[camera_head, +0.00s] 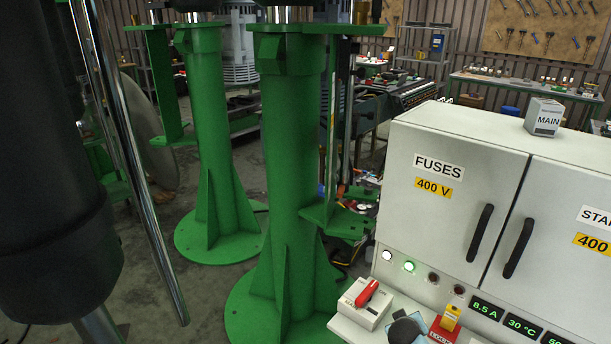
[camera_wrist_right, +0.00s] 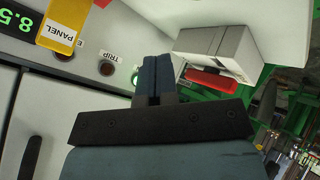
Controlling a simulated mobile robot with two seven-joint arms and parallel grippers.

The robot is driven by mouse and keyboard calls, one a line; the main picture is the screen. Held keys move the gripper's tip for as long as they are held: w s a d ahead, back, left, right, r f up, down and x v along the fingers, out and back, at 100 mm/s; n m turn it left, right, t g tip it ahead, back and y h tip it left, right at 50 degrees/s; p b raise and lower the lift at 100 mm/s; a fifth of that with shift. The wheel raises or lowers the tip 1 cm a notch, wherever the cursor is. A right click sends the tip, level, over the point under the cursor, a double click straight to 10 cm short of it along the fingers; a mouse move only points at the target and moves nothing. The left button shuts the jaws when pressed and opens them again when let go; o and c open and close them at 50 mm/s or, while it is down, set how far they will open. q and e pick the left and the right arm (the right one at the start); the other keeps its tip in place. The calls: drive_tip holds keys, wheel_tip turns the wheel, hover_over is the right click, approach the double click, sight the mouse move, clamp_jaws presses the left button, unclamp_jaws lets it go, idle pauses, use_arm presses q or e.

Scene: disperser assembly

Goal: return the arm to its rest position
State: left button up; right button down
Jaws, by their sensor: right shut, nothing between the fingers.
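My right gripper (camera_wrist_right: 157,66) is shut and empty in the wrist view, its two dark fingers pressed together. A dark grey part of my right gripper or wrist also shows at the bottom of the head view (camera_head: 405,328), in front of the cabinet. Beside the fingers in the wrist view is a pale switch box with a red handle (camera_wrist_right: 210,80), apart from them as far as I can see. The same red handle (camera_head: 367,293) shows in the head view, left of the gripper. My left gripper is in neither view.
A grey fuse cabinet (camera_head: 445,160) stands at the right, with a small MAIN box (camera_head: 544,117) on top. A yellow PANEL tag on a red LOCKED piece (camera_head: 445,325) is close right of my gripper. Green columns (camera_head: 287,180) stand in the middle; a dark cylinder (camera_head: 50,180) fills the left.

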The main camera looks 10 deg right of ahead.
use_arm(q)
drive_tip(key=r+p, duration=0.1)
drive_tip(key=p, duration=0.1)
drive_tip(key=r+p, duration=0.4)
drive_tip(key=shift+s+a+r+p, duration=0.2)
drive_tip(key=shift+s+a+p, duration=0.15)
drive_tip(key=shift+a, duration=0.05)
use_arm(e)
drive_tip(key=s+a+r+t+y, duration=0.1)
drive_tip(key=s+a+r+y, duration=0.1)
drive_tip(key=s+a, duration=0.3)
drive_tip(key=s+a+r+n+t+y, duration=0.1)
drive_tip(key=s+a+y, duration=0.3)
drive_tip(key=s, duration=0.9)
drive_tip(key=s+a+r+t+y, duration=0.1)
drive_tip(key=s+a+r+y, duration=0.1)
drive_tip(key=s+a+r, duration=0.2)
drive_tip(key=s+a, duration=0.3)
drive_tip(key=s, duration=0.2)
drive_tip(key=shift+t+y, duration=0.3)
drive_tip(key=shift+y, duration=0.1)
